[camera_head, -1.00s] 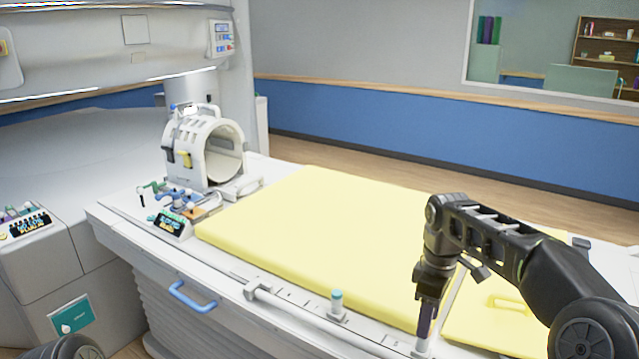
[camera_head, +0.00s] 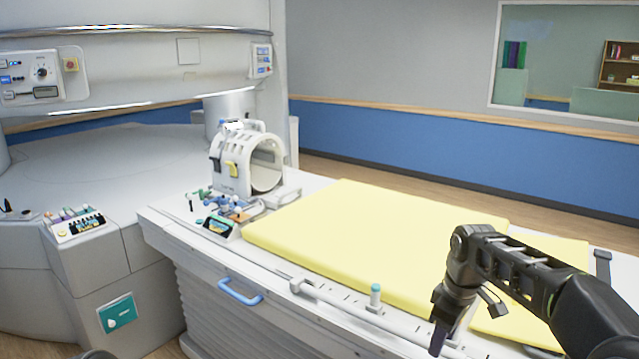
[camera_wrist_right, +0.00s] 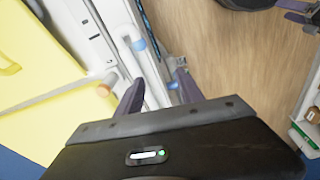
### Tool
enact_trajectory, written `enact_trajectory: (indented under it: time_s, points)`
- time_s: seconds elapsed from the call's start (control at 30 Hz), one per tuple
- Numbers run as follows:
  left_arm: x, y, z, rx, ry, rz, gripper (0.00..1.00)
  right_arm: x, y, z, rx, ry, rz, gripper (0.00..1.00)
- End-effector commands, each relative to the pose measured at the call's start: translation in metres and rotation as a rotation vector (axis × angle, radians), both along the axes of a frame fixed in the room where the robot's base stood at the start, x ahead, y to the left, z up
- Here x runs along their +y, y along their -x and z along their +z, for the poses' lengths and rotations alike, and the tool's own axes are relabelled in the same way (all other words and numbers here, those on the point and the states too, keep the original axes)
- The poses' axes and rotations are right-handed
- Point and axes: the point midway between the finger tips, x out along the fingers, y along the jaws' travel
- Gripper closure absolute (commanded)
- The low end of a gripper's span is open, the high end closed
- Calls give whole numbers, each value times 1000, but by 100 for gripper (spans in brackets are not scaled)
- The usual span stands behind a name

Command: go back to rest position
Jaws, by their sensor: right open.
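My right gripper (camera_head: 439,338) hangs at the near edge of the patient table, pointing down, with its arm coming in from the right. In the right wrist view its two dark fingers (camera_wrist_right: 158,92) stand apart with nothing between them. It is open and empty. The fingers are seen over the table's side rail and the floor. A dark part at the bottom left of the head view is mine.
The white table (camera_head: 190,237) bears a yellow pad (camera_head: 350,230), a white ring-shaped coil (camera_head: 232,165) and small tools. A teal-topped peg (camera_head: 375,292) and blue handle (camera_head: 240,292) are at its near side. A grey cabinet (camera_head: 85,270) stands left.

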Motion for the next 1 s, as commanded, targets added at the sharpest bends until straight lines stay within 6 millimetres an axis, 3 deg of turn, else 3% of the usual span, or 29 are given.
enact_trajectory:
  time_s: [0.17,0.27,0.37,0.53,0.67,0.8,0.9,1.0]
  points:
    - [0,1,0,1,0,0,22,19,-18,-16,-87,-59,-73,56]
    - [0,1,0,1,0,0,22,37,-27,-36,-132,-110,-126,56]
    - [0,1,0,1,0,0,22,58,-31,-67,-165,-174,-192,56]
    - [0,1,0,1,0,1,22,107,-10,-151,-172,-322,-367,56]
    - [0,1,0,1,0,1,22,143,47,-234,-122,-435,-569,56]
    - [0,1,0,1,0,0,22,165,137,-302,-31,-483,-769,56]
    - [0,1,0,1,0,0,22,172,206,-332,49,-471,-862,56]
    - [0,1,0,1,0,1,22,177,262,-348,134,-441,-897,56]
